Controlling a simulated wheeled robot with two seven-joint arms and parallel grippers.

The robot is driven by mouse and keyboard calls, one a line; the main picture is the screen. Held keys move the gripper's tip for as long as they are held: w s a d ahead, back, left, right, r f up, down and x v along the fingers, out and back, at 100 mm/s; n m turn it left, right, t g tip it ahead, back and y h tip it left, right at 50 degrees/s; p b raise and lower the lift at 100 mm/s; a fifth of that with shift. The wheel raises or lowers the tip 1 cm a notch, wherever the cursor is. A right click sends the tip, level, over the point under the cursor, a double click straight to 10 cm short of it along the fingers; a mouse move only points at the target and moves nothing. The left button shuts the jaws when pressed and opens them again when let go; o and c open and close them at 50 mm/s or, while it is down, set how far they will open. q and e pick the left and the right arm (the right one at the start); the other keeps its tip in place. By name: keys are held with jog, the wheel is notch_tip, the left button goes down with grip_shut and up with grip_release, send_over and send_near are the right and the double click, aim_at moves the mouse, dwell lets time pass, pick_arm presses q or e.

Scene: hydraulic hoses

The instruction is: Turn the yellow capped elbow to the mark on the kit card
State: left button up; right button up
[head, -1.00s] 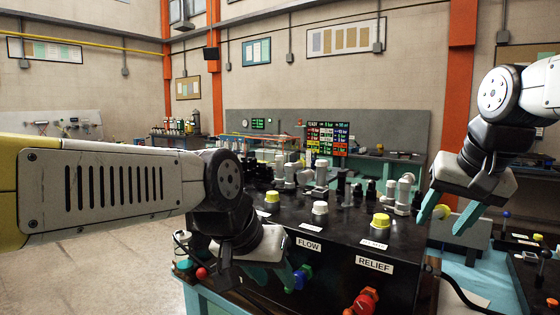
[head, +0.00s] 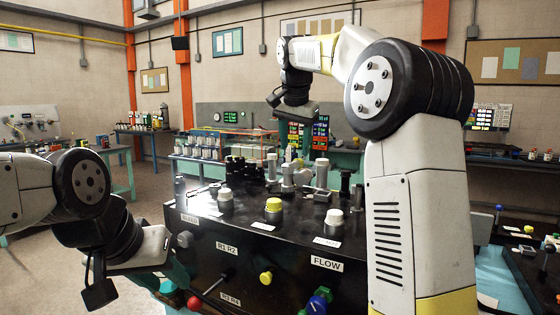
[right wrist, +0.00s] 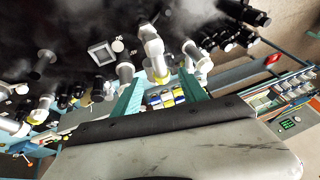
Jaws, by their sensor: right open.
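In the right wrist view a pale elbow fitting with a yellow end (right wrist: 154,52) stands between the two teal fingers of my right gripper (right wrist: 160,88). The fingers are apart and I see no grip on it. In the head view my right gripper (head: 293,112) hangs over the back of the black bench unit, its fingers not clear. Pale fittings (head: 320,172) stand on the unit below it, with no yellow cap clear there. My left gripper (head: 165,268) is at the unit's left front, its fingers mostly hidden. I cannot make out the kit card with certainty.
The black bench unit (head: 205,222) carries white knobs (head: 334,217) and a yellow-topped knob (head: 273,205) on top, with coloured knobs on its front. More pale fittings (right wrist: 195,52) crowd the right gripper. My right arm covers the unit's right side. Open floor lies left.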

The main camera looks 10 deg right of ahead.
aim_at(295, 161)
jog(key=x, duration=0.6)
grip_shut()
dwell(1.3)
